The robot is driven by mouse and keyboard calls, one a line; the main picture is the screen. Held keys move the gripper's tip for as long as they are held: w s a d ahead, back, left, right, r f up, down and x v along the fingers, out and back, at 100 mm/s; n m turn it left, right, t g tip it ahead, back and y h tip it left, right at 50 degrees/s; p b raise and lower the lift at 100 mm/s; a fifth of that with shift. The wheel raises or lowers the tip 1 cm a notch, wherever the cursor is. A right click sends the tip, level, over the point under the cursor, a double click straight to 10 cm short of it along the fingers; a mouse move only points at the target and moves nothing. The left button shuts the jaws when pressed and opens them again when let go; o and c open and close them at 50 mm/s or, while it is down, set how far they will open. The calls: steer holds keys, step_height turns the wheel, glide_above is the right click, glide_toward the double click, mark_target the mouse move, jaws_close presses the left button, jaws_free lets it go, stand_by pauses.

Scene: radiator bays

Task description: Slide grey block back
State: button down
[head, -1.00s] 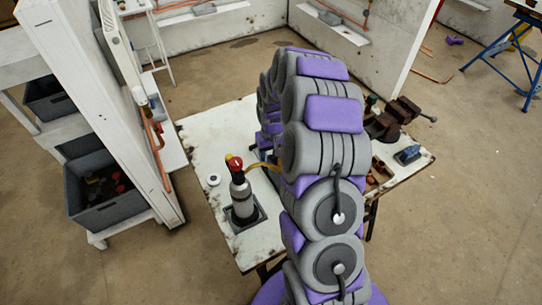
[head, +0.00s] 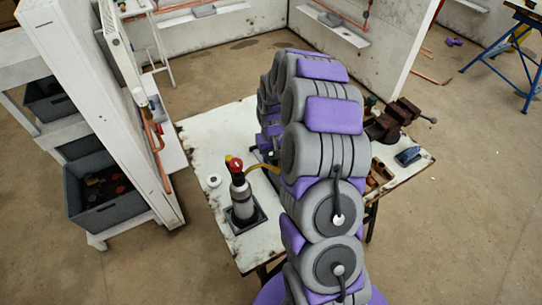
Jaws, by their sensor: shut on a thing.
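My gripper's fingers are hidden behind my own grey and purple arm, which reaches over the middle of the white table (head: 205,135). Other grey block-like pieces lie on the far wall ledges, one at the back left (head: 203,11) and one at the back right (head: 330,18). What my gripper holds cannot be seen.
A gas torch bottle (head: 241,195) with a red top stands in a dark tray on the table, close left of my arm. A white roll (head: 214,180) lies beside it. A brown vise (head: 392,120) and a blue tool (head: 408,156) are at right. Grey bins (head: 105,212) stand left.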

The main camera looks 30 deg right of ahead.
steer(key=shift+w+a+r+p, duration=0.1)
steer(key=shift+w+p, duration=0.8)
steer(key=shift+w, duration=1.5)
steer(key=shift+w+a+p, duration=0.1)
steer(key=shift+w+p, duration=0.75)
steer(key=shift+w, duration=1.5)
steer(key=c, duration=0.9)
jaws_free()
steer(key=shift+w, duration=0.15)
steer(key=shift+o, duration=0.5)
step_height(320, 180, up, 17)
steer(key=p, duration=0.3)
steer(key=shift+d, duration=0.3)
steer(key=shift+a+r, duration=0.1)
steer(key=shift+r, duration=0.05)
